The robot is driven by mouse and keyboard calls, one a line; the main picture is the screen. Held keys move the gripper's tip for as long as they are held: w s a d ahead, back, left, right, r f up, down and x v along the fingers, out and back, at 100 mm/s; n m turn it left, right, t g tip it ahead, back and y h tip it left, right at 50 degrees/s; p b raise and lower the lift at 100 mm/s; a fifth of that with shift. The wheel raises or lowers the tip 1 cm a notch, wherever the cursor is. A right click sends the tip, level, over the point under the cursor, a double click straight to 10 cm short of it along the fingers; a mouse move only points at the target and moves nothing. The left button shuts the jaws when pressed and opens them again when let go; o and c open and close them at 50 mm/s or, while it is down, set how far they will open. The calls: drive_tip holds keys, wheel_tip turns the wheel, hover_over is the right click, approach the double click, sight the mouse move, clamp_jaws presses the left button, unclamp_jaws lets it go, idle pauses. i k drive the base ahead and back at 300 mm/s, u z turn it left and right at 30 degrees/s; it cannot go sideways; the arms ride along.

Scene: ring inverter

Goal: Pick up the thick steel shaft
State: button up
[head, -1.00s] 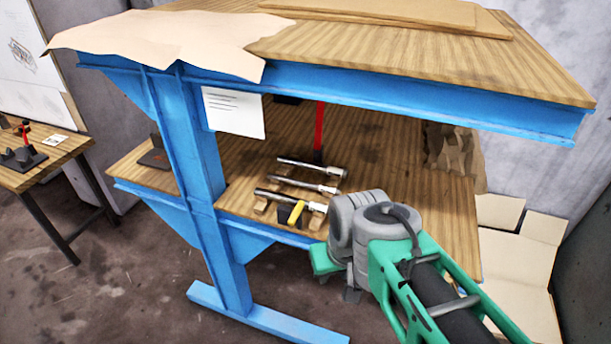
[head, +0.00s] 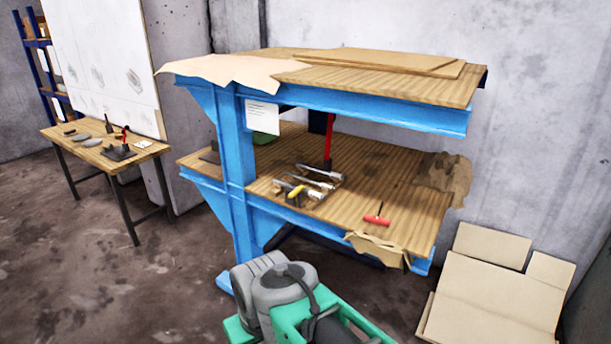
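Several bright steel shafts lie side by side on a small wooden rack on the lower shelf (head: 365,190) of the blue bench. The far shaft (head: 321,171) lies at the back of the row. Another shaft (head: 311,182) lies in front of it, and a further one is partly covered by a yellow-handled tool (head: 295,192) at the front. At this size I cannot tell for sure which shaft is the thick one. My grey and green arm shows at the bottom, in front of and below the shelf. My gripper's fingers are not visible.
The upper shelf (head: 400,85) overhangs the shafts. A red upright post (head: 328,140) stands just behind them. A red-handled tool (head: 377,218) lies on the right of the lower shelf near brown paper (head: 375,248). Open floor lies left, towards a small table (head: 85,150).

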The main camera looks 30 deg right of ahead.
sight(308, 167)
drive_tip(key=u, duration=0.65)
drive_tip(key=i, duration=1.9)
drive_tip(key=z, duration=0.95)
drive_tip(key=i, duration=0.75)
drive_tip(key=z, duration=0.8)
